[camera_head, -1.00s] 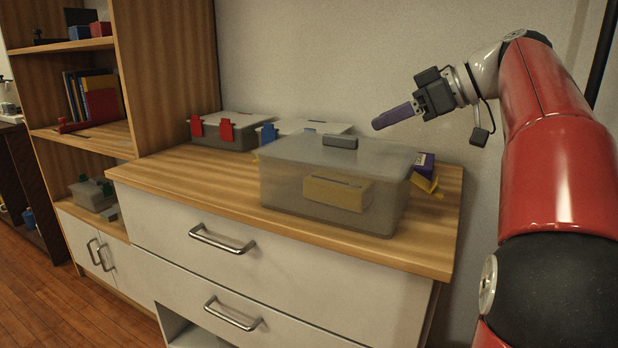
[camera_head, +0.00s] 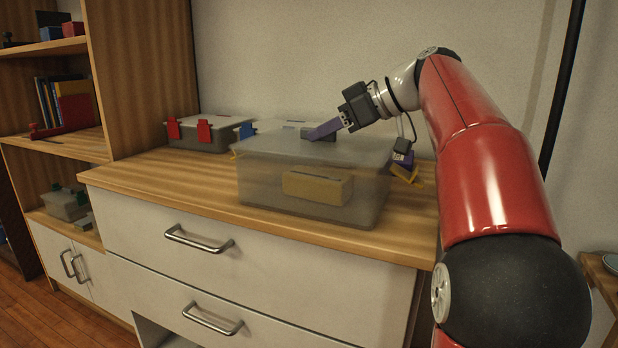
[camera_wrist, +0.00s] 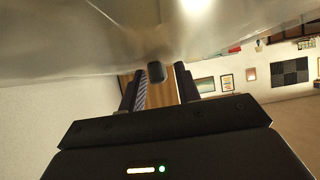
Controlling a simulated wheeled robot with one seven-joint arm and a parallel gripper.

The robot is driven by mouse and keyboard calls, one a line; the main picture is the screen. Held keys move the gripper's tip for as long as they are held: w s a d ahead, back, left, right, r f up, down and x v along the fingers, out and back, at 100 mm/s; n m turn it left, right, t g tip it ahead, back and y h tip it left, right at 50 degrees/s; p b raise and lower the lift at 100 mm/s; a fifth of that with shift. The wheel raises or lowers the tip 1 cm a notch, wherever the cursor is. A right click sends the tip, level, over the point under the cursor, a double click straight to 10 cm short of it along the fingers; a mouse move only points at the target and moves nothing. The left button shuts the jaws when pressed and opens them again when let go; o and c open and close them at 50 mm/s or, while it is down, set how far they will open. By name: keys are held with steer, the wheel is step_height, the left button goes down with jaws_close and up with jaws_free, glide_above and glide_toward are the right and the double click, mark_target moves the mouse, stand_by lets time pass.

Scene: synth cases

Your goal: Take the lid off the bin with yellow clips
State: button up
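The bin (camera_head: 265,185) is frosted and see-through and stands on the cabinet's wooden top. Its grey lid (camera_head: 265,144) is on, with a small dark handle on top, partly hidden by my finger in the head view. The handle (camera_wrist: 155,72) also shows in the wrist view, between and just beyond my fingertips. A yellow clip (camera_head: 405,174) sticks outward at the bin's right side; another (camera_head: 233,154) shows slightly at its left. My gripper (camera_head: 318,132) has purple-grey fingers, spread apart, at the handle. I cannot tell whether they touch it.
A yellow block (camera_head: 317,187) shows through the bin wall. A bin with red clips (camera_head: 195,138) and one with blue clips (camera_head: 246,131) are behind left. The wooden top (camera_head: 170,180) is clear at front left.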

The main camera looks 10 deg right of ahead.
steer(key=shift+c, duration=0.3)
jaws_close()
steer(key=shift+r, duration=0.15)
steer(key=shift+r+p, duration=1.4)
steer(key=shift+p, duration=0.05)
steer(key=shift+r, duration=0.1)
steer(key=shift+s, duration=0.1)
